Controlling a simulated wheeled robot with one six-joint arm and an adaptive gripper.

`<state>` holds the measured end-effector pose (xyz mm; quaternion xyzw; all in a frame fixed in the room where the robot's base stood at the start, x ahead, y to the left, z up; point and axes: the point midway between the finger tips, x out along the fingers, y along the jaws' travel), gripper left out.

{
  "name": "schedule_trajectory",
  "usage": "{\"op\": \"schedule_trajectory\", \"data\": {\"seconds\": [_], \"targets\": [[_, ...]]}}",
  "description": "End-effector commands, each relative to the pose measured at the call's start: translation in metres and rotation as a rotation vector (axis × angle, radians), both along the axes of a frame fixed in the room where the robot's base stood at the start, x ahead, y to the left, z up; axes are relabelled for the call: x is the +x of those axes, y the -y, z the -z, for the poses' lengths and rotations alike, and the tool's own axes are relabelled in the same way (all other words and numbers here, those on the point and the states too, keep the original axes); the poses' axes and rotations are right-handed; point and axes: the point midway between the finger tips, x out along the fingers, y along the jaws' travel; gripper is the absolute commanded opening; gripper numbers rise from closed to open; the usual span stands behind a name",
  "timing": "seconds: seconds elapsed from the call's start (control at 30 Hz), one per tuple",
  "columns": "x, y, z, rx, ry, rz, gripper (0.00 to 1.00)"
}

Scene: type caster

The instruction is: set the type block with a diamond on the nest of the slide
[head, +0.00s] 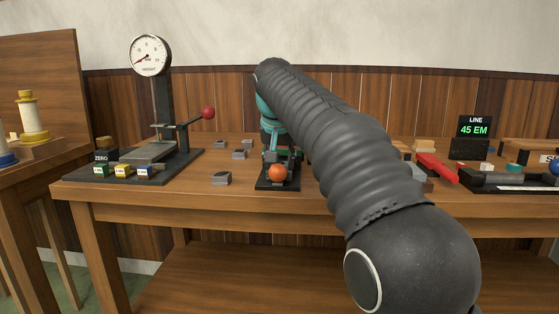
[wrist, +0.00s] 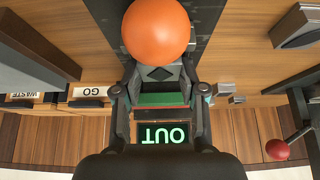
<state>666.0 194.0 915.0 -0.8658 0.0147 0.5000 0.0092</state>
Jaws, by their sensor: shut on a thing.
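The type block with a diamond (wrist: 160,73) is grey, with a dark diamond on its face. In the wrist view my gripper (wrist: 159,80) is shut on it, one finger on each side. The slide shows in the head view as a narrow black base (head: 266,187) with an orange ball knob (head: 277,172) at its front. In the wrist view the orange knob (wrist: 157,30) is close beyond the held block. The nest is hidden by the block and fingers, so I cannot tell whether the block touches it. My arm hides much of the gripper in the head view.
Several loose grey blocks, one at the front (head: 221,178), lie left of the slide. A dial gauge stand (head: 150,55) with a red-knobbed lever (head: 208,112) stands farther left. A lit OUT display (wrist: 163,135) shows in the wrist view. A red bar (head: 437,167) lies at the right.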

Motion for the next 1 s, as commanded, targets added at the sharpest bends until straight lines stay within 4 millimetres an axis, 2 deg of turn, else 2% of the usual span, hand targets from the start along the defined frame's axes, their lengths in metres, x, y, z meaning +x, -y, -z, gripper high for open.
{"op": "schedule_trajectory", "data": {"seconds": [0.6, 0.93, 0.97, 1.0], "targets": [[0.0, 0.0, 0.019, -0.004, -0.017, 0.002, 0.0], [0.0, -0.001, 0.021, -0.003, -0.019, 0.002, 0.0], [0.0, -0.001, 0.022, -0.003, -0.019, 0.002, 0.44], [0.0, -0.001, 0.022, -0.003, -0.019, 0.002, 0.54]]}}
